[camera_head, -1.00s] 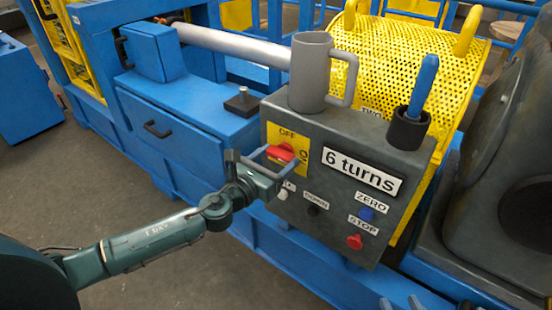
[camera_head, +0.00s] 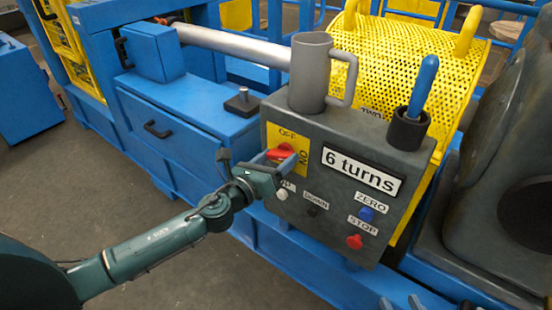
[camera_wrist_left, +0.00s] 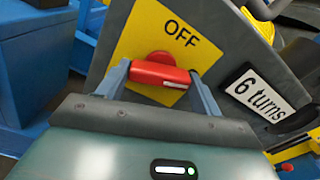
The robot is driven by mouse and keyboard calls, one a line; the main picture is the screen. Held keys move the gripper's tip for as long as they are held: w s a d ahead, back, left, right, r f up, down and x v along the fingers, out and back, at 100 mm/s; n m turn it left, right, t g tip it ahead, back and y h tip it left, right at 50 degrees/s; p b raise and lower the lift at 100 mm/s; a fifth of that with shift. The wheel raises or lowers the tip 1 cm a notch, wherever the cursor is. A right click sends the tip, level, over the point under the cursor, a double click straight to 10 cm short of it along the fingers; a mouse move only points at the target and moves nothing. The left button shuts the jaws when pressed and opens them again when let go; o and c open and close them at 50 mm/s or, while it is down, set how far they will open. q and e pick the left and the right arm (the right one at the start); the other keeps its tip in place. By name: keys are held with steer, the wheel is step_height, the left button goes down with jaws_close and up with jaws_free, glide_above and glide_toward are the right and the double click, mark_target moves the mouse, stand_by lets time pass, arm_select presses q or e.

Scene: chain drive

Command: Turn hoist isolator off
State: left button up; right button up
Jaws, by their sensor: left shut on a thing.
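The red isolator handle (camera_head: 281,152) sits on a yellow plate (camera_head: 273,138) at the upper left of the grey control box's front. The plate reads OFF at the top and ON at its right side. My left gripper (camera_head: 277,161) reaches in from the left and is shut on the handle. In the left wrist view the handle (camera_wrist_left: 160,75) lies crosswise between the two fingers, with a white mark at its right end, pointing away from the OFF word. My right gripper (camera_head: 401,303) shows only its fingertips at the bottom edge, spread apart and empty.
The grey control box (camera_head: 328,220) also carries a "6 turns" display (camera_head: 361,170), a blue ZERO button (camera_head: 366,213) and a red STOP button (camera_head: 354,241). A grey mug (camera_head: 308,75) and a blue-handled tool in a dark cup (camera_head: 408,130) stand on top.

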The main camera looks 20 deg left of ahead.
arm_select(q)
steer(key=n, duration=0.4)
steer(key=n+p, duration=0.1)
steer(key=n, duration=0.1)
steer(key=shift+n, duration=0.3)
steer(key=n+p, duration=0.1)
steer(key=n, duration=0.3)
steer(key=shift+r, duration=0.1)
steer(key=shift+n+p, duration=0.6)
steer(key=shift+n, duration=1.1)
arm_select(e)
steer(key=shift+m+t, duration=0.4)
steer(key=shift+m, duration=0.4)
steer(key=r, duration=0.1)
steer(key=d+r, duration=0.1)
steer(key=r, duration=0.2)
steer(key=shift+s+d+r, duration=0.15)
steer(key=shift+s+d, duration=0.2)
steer(key=shift+s, duration=0.05)
steer(key=shift+s+h, duration=0.15)
steer(key=shift+h, duration=0.15)
arm_select(q)
steer(key=o, duration=1)
arm_select(e)
steer(key=shift+a, duration=0.1)
